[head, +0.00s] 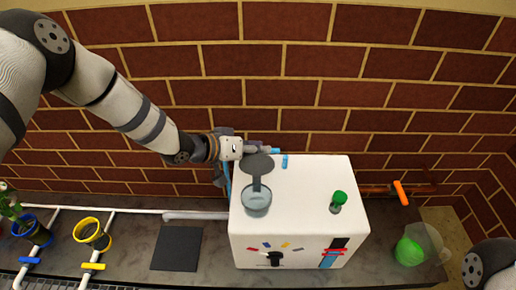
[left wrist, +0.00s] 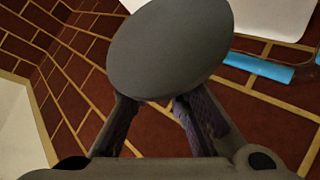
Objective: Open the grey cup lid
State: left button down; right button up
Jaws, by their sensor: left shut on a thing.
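The grey cup lid (head: 257,165) is a flat dark disc at the back left of the white box. A dark strip joins it to the clear bluish cup (head: 257,205), whose mouth looks uncovered, with the lid swung back behind it. My left gripper (head: 258,149) is at the lid's far edge, shut on it. In the left wrist view the lid (left wrist: 170,48) fills the upper middle, and the dark fingers of the gripper (left wrist: 155,103) meet its lower edge; the exact contact is hidden. My right gripper is not in view.
The white box (head: 300,235) has a dial and coloured marks on its front. A green-capped bottle (head: 339,199) stands on its right side. Blue and yellow ringed holders (head: 93,232) and a dark square (head: 177,248) are left; a green round vessel (head: 409,251) is right. A brick wall (head: 300,60) stands close behind.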

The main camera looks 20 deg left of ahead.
pick_arm(q)
jog(key=shift+a+f, duration=0.2)
jog(key=shift+a, duration=0.15)
